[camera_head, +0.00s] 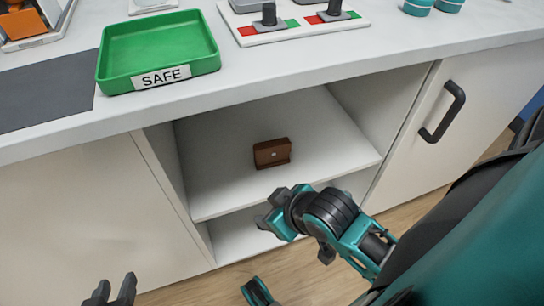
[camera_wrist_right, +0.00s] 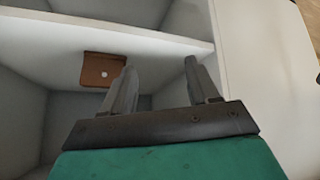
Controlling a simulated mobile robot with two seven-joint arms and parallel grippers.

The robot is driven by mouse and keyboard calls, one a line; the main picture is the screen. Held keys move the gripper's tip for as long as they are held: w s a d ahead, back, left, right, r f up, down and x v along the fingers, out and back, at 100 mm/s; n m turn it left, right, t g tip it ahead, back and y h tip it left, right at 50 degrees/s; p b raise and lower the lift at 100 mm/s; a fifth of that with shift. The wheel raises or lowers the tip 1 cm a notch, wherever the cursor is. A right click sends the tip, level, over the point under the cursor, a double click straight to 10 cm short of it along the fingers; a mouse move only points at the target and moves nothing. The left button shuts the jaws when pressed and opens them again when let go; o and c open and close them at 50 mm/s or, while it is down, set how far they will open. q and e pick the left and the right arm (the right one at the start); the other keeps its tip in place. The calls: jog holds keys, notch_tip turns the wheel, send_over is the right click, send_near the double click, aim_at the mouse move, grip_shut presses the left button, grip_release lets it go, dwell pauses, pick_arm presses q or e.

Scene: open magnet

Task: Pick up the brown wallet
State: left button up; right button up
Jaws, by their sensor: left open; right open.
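The brown wallet (camera_head: 272,153) stands on the upper shelf (camera_head: 225,190) of the open cabinet below the counter. It also shows in the right wrist view (camera_wrist_right: 103,70), beyond and left of the fingers, with a light round dot on its face. My right gripper (camera_head: 277,208) is in front of the shelf, nearer than the wallet and apart from it. Its two fingers (camera_wrist_right: 158,75) are spread with nothing between them. My left gripper (camera_head: 110,290) is low at the left, far from the wallet, open and empty; only its fingers show.
A green tray labelled SAFE (camera_head: 160,45) stands on the counter (camera_head: 270,75). A switch panel (camera_head: 290,22) is behind it to the right. Cabinet side walls bound the shelf, and a closed door with a black handle (camera_head: 442,112) is at the right. The shelf around the wallet is clear.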

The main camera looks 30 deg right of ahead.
jog(key=w+d+r+n+t+h, duration=0.35)
jog(key=w+r+n+t, duration=0.35)
jog(key=w, duration=0.5)
jog(key=w+a+r+n+t+y, duration=0.3)
jog(key=w+r+n+y, duration=0.3)
jog(key=n, duration=0.4)
jog(key=n+g, duration=1.6)
jog(key=n, duration=1.4)
send_near(272, 151)
jog(key=shift+y, duration=0.45)
jog(key=f, duration=0.1)
jog(key=w+f, duration=0.1)
jog(key=f, duration=0.2)
jog(key=shift+w+d+f, duration=0.15)
jog(key=shift+d+f, duration=0.15)
jog(key=shift+d, duration=0.1)
jog(key=shift+f, duration=0.4)
jog(key=x, duration=0.2)
jog(key=b+x, duration=0.1)
jog(key=x, duration=0.1)
jog(key=b+x, duration=0.1)
jog(key=x, duration=0.1)
jog(key=shift+w+a+f, duration=0.1)
jog(key=shift+w+a, duration=0.1)
jog(key=shift+a, duration=0.2)
jog(key=shift+c, duration=0.3)
